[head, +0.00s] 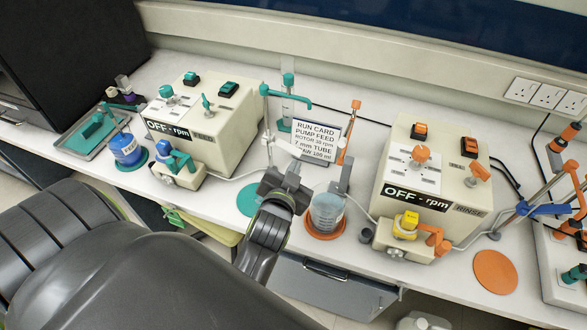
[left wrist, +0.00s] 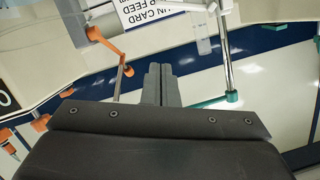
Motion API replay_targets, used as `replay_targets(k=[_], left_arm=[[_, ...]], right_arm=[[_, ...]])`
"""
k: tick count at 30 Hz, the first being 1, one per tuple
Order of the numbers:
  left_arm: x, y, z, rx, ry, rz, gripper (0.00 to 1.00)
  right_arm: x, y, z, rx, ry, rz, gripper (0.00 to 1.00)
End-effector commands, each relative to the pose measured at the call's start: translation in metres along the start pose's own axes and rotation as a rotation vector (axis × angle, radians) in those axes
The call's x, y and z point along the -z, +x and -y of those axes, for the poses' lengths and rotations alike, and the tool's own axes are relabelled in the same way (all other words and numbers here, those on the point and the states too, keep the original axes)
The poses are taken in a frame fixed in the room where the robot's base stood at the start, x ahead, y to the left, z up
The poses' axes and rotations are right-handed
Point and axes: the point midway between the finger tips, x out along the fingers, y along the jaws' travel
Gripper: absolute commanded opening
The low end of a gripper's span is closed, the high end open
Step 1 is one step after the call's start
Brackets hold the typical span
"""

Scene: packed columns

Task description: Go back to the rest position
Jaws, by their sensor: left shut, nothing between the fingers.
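My left gripper (head: 290,172) is in the middle of the head view, above the front part of the bench between the two pump units. In the left wrist view its fingers (left wrist: 161,84) are together with nothing between them. The fingers point toward the run card (head: 317,138), which stands behind them on the bench. The card also shows upside down at the top of the left wrist view (left wrist: 150,10). My right gripper is in neither view.
A pump with teal switches (head: 215,140) stands left, one with orange switches (head: 430,160) right. A clear beaker (head: 326,213) on an orange mat is close to my left gripper's right. A blue bottle (head: 126,150) and metal tray (head: 82,139) are far left. Stands with rods rise behind.

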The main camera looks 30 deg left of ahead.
Motion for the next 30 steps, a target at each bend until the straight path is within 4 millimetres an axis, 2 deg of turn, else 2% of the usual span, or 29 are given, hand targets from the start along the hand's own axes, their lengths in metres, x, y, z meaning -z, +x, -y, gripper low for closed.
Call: replay_targets(k=[16,19,23,26,30], left_arm=[[0.0,-0.001,0.0,0.0,0.0,0.001,0.0],[-0.007,-0.003,0.003,-0.005,-0.005,0.027,0.0],[-0.033,-0.017,0.015,-0.026,-0.028,0.145,0.0],[-0.062,-0.037,0.026,-0.061,-0.054,0.289,0.0],[-0.099,-0.075,0.038,-0.123,-0.083,0.499,0.0]], right_arm=[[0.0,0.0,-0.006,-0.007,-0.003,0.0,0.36],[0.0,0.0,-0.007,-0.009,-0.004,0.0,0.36],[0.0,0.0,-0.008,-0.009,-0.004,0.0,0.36],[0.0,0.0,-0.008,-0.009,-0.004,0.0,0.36],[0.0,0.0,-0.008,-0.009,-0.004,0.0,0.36]])
